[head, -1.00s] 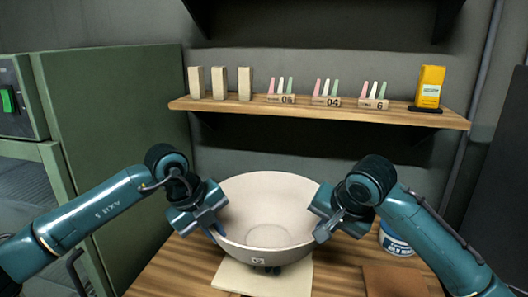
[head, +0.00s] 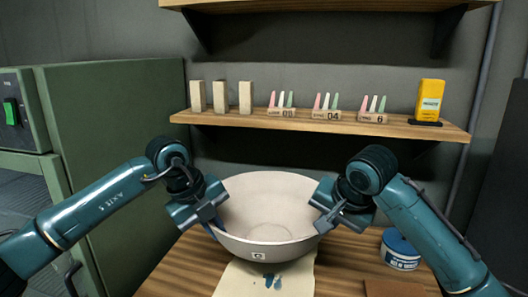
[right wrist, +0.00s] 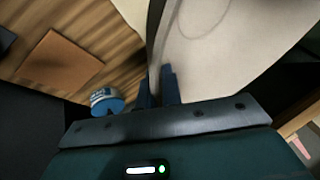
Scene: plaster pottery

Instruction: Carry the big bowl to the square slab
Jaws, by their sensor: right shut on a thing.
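The big bowl (head: 268,205) is wide, cream and upright, with a small mark on its front. It hangs level above the wooden table. My left gripper (head: 212,225) is at its left rim and appears shut on it. My right gripper (head: 327,222) is shut on its right rim; in the right wrist view the fingers (right wrist: 158,88) straddle the bowl's wall (right wrist: 205,45). A flat beige sheet (head: 235,280) with blue stains lies below the bowl. A flat brown square (head: 388,288) lies at the front right and also shows in the right wrist view (right wrist: 58,62); I cannot tell if it is the square slab.
A blue and white tub (head: 400,252) stands on the table (head: 345,255) beside my right arm. A wall shelf (head: 320,122) with blocks, coloured sticks and a yellow box (head: 430,98) is behind. A green cabinet (head: 115,140) stands at the left.

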